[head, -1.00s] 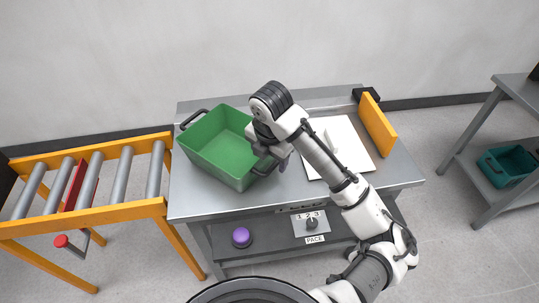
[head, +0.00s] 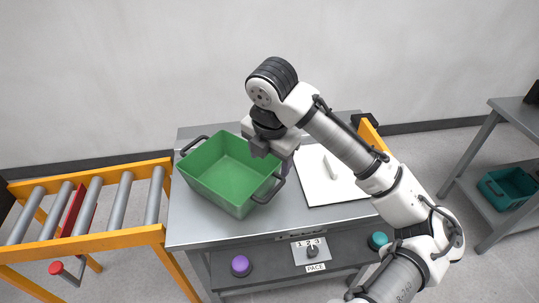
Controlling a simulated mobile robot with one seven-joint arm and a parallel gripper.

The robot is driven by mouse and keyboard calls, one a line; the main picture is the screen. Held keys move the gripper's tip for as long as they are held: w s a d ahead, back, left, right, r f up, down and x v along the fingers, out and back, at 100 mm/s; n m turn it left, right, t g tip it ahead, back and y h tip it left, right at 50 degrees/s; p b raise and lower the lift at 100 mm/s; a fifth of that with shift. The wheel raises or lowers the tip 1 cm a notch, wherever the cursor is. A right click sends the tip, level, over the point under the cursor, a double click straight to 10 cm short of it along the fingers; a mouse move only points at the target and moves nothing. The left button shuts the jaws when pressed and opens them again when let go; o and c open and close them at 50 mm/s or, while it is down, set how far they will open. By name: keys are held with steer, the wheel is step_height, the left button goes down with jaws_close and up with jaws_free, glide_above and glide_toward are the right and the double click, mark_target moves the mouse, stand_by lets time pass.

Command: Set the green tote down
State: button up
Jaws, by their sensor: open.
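The green tote (head: 228,172) sits upright on the grey metal table (head: 190,232), left of its middle. It looks empty and has dark handles at its left and right ends. My gripper (head: 272,156) is open and hangs above the tote's right end, over the far side of the right handle (head: 270,190). It appears apart from the handle. The fingers are partly hidden by the wrist.
A yellow roller conveyor (head: 85,215) with a red stop stands at the left. A white board (head: 322,178) lies right of the tote. The front panel has a purple button (head: 241,265), a PACE dial (head: 311,252) and a teal button (head: 378,240). A teal tote (head: 507,188) is on a right shelf.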

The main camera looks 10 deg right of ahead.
steer(key=shift+r, duration=0.35)
